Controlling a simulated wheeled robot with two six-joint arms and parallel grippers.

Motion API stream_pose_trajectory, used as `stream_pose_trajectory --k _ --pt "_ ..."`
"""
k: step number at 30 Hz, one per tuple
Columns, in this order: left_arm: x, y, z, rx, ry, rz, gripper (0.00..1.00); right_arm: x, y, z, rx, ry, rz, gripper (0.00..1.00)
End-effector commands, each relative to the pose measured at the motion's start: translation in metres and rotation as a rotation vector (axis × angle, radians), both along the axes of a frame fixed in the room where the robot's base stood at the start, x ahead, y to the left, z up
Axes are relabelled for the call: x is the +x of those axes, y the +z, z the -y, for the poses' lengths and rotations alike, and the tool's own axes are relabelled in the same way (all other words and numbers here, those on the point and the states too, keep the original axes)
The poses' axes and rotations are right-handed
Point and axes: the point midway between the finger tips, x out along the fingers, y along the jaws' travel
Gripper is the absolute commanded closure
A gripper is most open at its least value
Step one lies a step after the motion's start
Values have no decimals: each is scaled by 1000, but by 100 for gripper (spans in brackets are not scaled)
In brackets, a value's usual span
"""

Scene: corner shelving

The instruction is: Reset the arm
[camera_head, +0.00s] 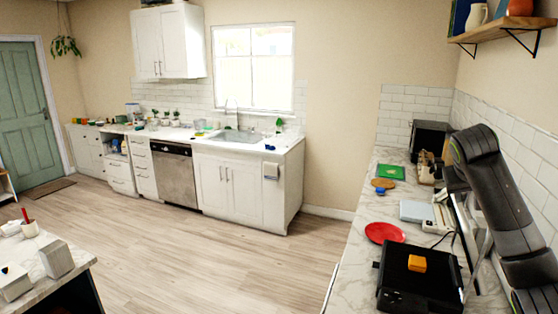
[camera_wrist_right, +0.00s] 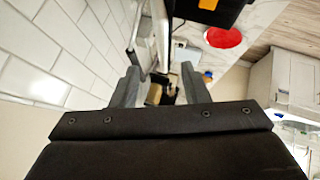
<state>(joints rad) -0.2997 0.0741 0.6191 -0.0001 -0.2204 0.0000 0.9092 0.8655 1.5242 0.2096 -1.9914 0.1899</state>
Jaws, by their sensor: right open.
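My right arm (camera_head: 495,190) comes in from the right edge in the head view and is raised and bent over the right counter, close to the tiled wall. In the right wrist view my right gripper (camera_wrist_right: 160,85) shows two grey fingers spread apart, with nothing between them. Its fingertips are hard to make out in the head view. My left arm and gripper are not in view.
Below on the marble counter (camera_head: 357,251) are a black appliance (camera_head: 393,290) bearing an orange block (camera_head: 417,263), a red plate (camera_head: 384,233), a green board (camera_head: 390,172) and a black microwave (camera_head: 430,137). A wall shelf (camera_head: 503,29) hangs above. The wooden floor (camera_head: 215,250) is clear.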

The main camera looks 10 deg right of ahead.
Motion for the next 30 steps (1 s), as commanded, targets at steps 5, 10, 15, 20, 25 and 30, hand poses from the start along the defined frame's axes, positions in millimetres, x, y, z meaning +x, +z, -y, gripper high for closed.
stream_pose_trajectory --k 5,10,15,20,25,30 --pt "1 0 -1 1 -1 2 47 0 -36 -12 -12 44 -33 59" --pt "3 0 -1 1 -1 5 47 -4 -77 -28 -21 95 -69 59" --pt "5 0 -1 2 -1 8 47 -16 -135 -49 -21 166 -115 59" --pt "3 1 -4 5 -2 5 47 -48 -211 -82 -1 260 -169 59" --pt "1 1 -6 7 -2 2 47 -101 -282 -119 47 347 -212 59" --pt "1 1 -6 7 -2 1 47 -165 -335 -155 111 406 -237 59"
